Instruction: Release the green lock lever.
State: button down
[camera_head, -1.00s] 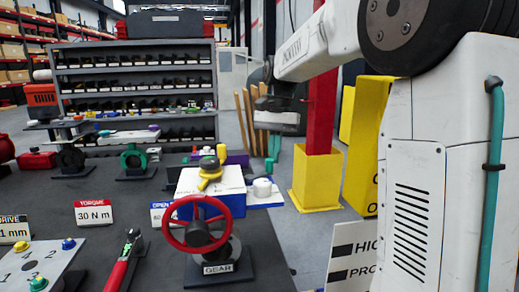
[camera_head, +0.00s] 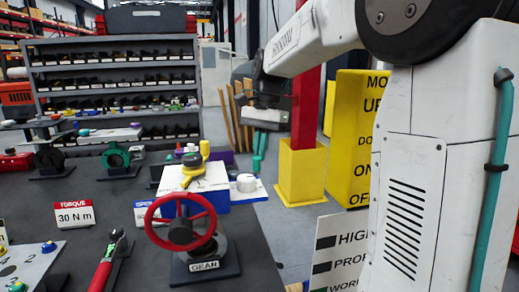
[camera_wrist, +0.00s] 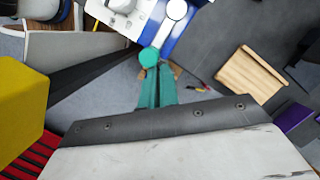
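My gripper (camera_head: 258,155) hangs fingers down, right of and behind the blue-and-white box (camera_head: 205,186) with a yellow handle (camera_head: 192,166). In the wrist view its two teal fingers (camera_wrist: 157,88) lie close together; I cannot tell whether a gap is left between them. A green disc (camera_wrist: 150,57) shows just past the fingertips, at the end of a pale arm (camera_wrist: 164,30) over a white-and-blue plate. It may be the lock lever, but I cannot be sure. Contact with the fingers is unclear. I see nothing gripped.
A red handwheel (camera_head: 181,222) on a gear stand is in front of the box. A green-rimmed valve (camera_head: 116,157) stands on the table at left. Shelves line the back.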

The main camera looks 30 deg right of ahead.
jog(key=shift+w+a, duration=0.2)
jog(key=shift+a, duration=0.05)
jog(key=v, duration=0.7)
jog(key=shift+d+r, duration=0.15)
jog(key=shift+r, duration=0.25)
